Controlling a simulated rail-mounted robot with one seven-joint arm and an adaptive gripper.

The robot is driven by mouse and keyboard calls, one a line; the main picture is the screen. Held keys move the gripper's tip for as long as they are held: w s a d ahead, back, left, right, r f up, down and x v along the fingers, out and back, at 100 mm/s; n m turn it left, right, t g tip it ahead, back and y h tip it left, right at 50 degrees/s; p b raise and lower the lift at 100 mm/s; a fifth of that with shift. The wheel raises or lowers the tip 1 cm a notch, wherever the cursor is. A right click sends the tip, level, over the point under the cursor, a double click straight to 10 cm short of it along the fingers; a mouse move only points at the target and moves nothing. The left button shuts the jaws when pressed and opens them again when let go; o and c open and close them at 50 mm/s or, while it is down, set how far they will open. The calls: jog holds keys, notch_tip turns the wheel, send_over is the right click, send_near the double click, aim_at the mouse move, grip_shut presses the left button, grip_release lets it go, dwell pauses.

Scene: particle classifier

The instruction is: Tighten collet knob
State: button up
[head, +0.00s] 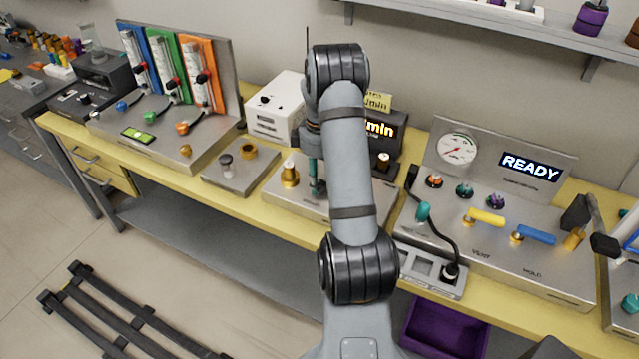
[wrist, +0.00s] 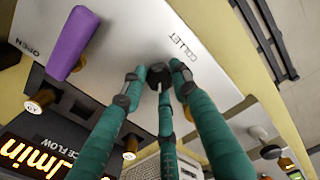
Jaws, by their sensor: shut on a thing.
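The collet knob (wrist: 156,76) shows as a small dark piece by the COLLET label on a grey metal plate (wrist: 200,70). My gripper (wrist: 153,82) has several teal fingers with dark tips, closed in around the knob. The fingertips hide most of it, so its turn and seating cannot be told. In the head view my gripper (head: 316,180) points down at the same plate (head: 275,190) on the yellow bench, partly hidden by my arm.
A purple lever (wrist: 73,42) by the OPEN label stands near my fingers. A brass fitting (head: 290,174) is left of my gripper. Behind is a lit flow display (head: 381,128); to the right is a panel reading READY (head: 530,166). A flowmeter stand (head: 165,135) is at left.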

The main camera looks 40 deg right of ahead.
jog(key=m+b, duration=0.2)
jog(key=m, duration=0.4)
jog(key=shift+f+m, duration=0.1)
jog(key=shift+m, duration=0.2)
jog(key=m+b, duration=0.2)
jog(key=m, duration=0.4)
jog(key=shift+b, duration=0.4)
jog(key=m+b, duration=0.2)
jog(key=m, duration=0.4)
jog(key=shift+m, duration=0.3)
jog(key=m+b, duration=0.2)
jog(key=m, duration=0.4)
jog(key=o, duration=1.1)
jog(key=shift+o, duration=0.2)
